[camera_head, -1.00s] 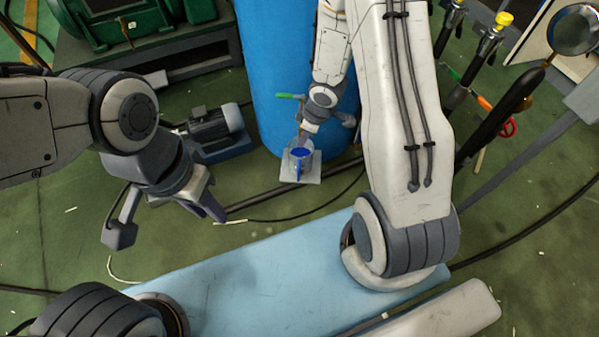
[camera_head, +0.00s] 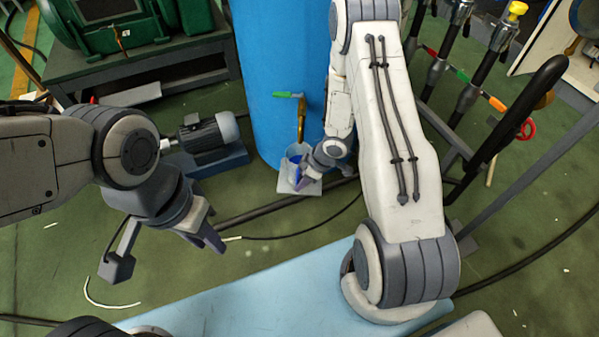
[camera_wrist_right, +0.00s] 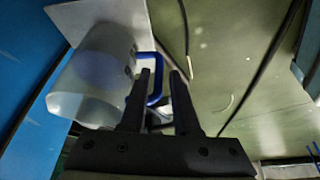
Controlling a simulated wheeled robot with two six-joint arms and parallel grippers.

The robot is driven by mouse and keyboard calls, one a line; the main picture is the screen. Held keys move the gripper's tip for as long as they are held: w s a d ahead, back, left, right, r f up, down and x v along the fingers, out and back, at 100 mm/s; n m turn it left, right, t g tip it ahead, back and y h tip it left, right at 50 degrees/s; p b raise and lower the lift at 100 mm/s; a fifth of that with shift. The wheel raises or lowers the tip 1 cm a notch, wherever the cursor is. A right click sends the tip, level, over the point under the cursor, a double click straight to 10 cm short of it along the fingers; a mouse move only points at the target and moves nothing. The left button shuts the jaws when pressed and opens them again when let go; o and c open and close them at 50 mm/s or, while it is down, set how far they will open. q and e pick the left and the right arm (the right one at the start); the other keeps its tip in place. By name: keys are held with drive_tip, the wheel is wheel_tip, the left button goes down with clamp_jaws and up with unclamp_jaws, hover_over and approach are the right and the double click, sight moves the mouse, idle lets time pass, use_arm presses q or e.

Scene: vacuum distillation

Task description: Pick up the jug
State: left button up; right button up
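The jug (camera_head: 297,153) is translucent white with a blue handle and stands on a small grey plate (camera_head: 285,186) beside the blue tank. The right wrist view shows the jug (camera_wrist_right: 95,75) at left, with its blue handle (camera_wrist_right: 157,84) facing my right gripper (camera_wrist_right: 160,78). That gripper is open, its two dark fingers apart. The handle shows at the gap between them, close to the left finger; I cannot tell whether they touch. In the head view my right gripper (camera_head: 308,181) covers part of the jug. My left gripper (camera_head: 214,240) hangs over the floor, away from the jug.
A tap with a green lever (camera_head: 290,95) sticks out of the blue tank (camera_head: 280,60) above the jug. A pump motor (camera_head: 208,137) lies to the left. Pipes with valves (camera_head: 465,75) stand at right.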

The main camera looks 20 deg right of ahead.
drive_tip(key=b+x, duration=0.2)
drive_tip(key=x, duration=0.2)
drive_tip(key=shift+d, duration=0.1)
drive_tip(key=shift+r, duration=0.15)
clamp_jaws()
idle(1.0)
